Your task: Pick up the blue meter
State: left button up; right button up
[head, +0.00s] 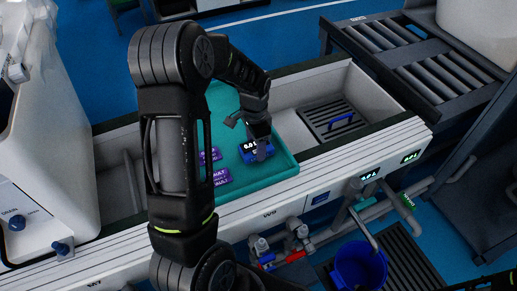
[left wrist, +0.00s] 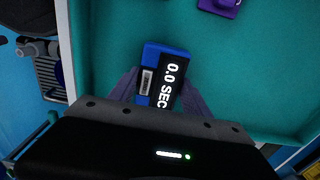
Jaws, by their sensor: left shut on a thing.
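The blue meter (head: 248,155) has a dark display with white digits and sits on the teal tray (head: 282,170). In the left wrist view the meter (left wrist: 152,58) reads "0.0 SEC" and stands between the two grey fingers. My left gripper (head: 262,146) comes down over the meter from above and is shut on it; the wrist view shows the gripper (left wrist: 160,95) with a finger along each side. The meter's near end is hidden by the gripper body. I cannot tell whether it is clear of the tray. My right gripper is not in view.
Purple tags (head: 216,177) lie on the tray left of the meter; one purple piece (left wrist: 220,6) shows in the wrist view. A grated basin with a blue handle (head: 342,118) is to the right. A blue bucket (head: 360,268) stands below the bench front.

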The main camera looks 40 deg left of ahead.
pick_arm(q)
jog(key=shift+c, duration=0.9)
jog(key=shift+r, duration=0.2)
notch_tip(320, 180, up, 10)
jog(key=p, duration=0.2)
jog(key=shift+f, duration=0.2)
